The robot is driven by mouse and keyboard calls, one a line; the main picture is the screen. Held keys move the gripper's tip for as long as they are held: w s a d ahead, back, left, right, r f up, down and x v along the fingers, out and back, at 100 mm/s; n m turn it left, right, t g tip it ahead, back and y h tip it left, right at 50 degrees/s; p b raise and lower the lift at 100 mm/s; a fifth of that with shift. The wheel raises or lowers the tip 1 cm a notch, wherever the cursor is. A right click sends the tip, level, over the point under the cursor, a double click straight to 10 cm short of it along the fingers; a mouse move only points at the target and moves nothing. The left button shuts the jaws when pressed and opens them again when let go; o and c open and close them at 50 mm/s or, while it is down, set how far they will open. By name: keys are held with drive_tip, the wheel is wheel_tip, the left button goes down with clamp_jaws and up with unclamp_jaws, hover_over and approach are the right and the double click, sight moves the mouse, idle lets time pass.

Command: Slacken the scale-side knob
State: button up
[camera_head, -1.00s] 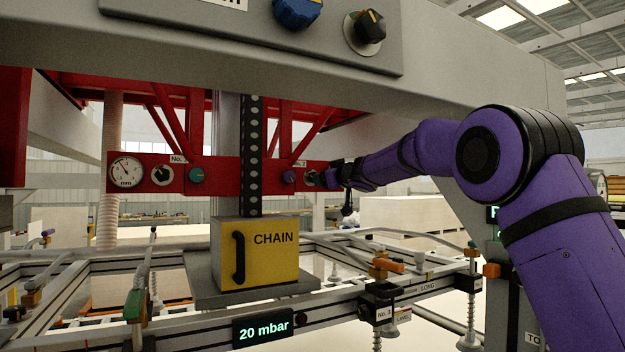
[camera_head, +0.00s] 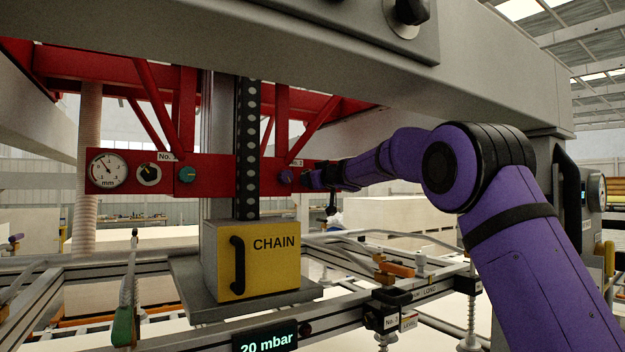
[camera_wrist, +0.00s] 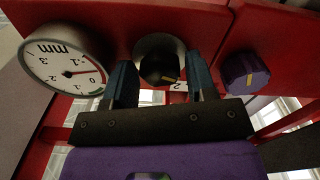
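The scale-side knob (camera_wrist: 160,66) is black with a yellow mark and sits on a round silver plate beside a dial gauge (camera_wrist: 68,68) marked in mm. My gripper (camera_wrist: 163,82) is open in the wrist view, its blue-grey fingers on either side of this knob, with a gap visible on both sides. A purple knob (camera_wrist: 245,72) sits to the right, outside the fingers. In the head view my gripper (camera_head: 310,179) is at the right end of the red beam (camera_head: 215,185), just right of the purple knob (camera_head: 286,177), and hides the black knob and gauge there.
The beam's left part carries another gauge (camera_head: 107,170), a black knob (camera_head: 149,175) and a teal knob (camera_head: 187,175). A yellow CHAIN box (camera_head: 270,258) stands below the beam, left of my arm. A grey overhead housing (camera_head: 470,75) hangs above my arm.

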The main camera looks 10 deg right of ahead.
drive_tip(key=c, duration=0.5)
drive_tip(key=shift+c, duration=0.2)
drive_tip(key=shift+n, duration=3.3)
drive_tip(key=shift+f, duration=0.1)
drive_tip(key=o, duration=0.9)
